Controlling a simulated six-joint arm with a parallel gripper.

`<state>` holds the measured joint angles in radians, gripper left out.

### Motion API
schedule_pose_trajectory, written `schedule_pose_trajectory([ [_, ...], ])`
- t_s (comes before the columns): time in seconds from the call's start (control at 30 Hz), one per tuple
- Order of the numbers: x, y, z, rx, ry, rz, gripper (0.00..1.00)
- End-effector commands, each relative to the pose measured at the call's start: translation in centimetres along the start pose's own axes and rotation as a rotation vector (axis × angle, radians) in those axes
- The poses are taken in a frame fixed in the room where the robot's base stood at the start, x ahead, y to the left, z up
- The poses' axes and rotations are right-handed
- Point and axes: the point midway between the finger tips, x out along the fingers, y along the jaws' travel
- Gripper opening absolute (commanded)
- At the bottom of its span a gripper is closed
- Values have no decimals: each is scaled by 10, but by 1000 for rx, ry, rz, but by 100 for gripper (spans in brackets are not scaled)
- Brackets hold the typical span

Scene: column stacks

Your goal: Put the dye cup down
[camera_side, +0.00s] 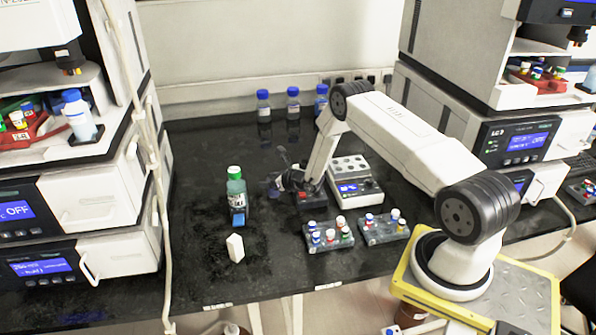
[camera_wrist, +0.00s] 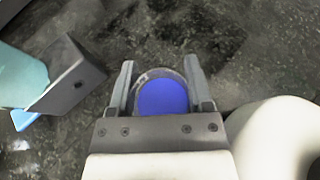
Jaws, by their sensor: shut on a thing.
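The dye cup (camera_wrist: 162,95) shows in the wrist view as a round, clear-rimmed cup with blue inside. My gripper (camera_wrist: 160,82) is shut on it, with one finger on each side. In the side view my gripper (camera_side: 280,183) is low over the black bench, left of the grey block with the blue screen. The cup itself is hard to make out there. I cannot tell whether the cup's base touches the bench.
A green-capped bottle (camera_side: 236,195) stands to the left, with a white block (camera_side: 235,248) in front of it. Two vial racks (camera_side: 328,236) (camera_side: 384,228) and a screened device (camera_side: 354,181) are to the right. Several blue-capped bottles (camera_side: 293,100) stand behind.

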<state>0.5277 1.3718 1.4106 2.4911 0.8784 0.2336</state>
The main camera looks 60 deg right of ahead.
Motion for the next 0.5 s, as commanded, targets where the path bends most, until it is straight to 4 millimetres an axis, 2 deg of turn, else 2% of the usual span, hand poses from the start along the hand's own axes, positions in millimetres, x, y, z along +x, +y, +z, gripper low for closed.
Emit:
schedule_pose_trajectory([
  [0.07,1,0,-2,0,0,0,5],
  [0.1,1,0,-2,0,1,0,78],
  [0.17,0,0,-2,0,1,0,97],
  [0.2,0,0,-2,0,1,0,100],
  [0.5,0,0,0,0,0,0,100],
])
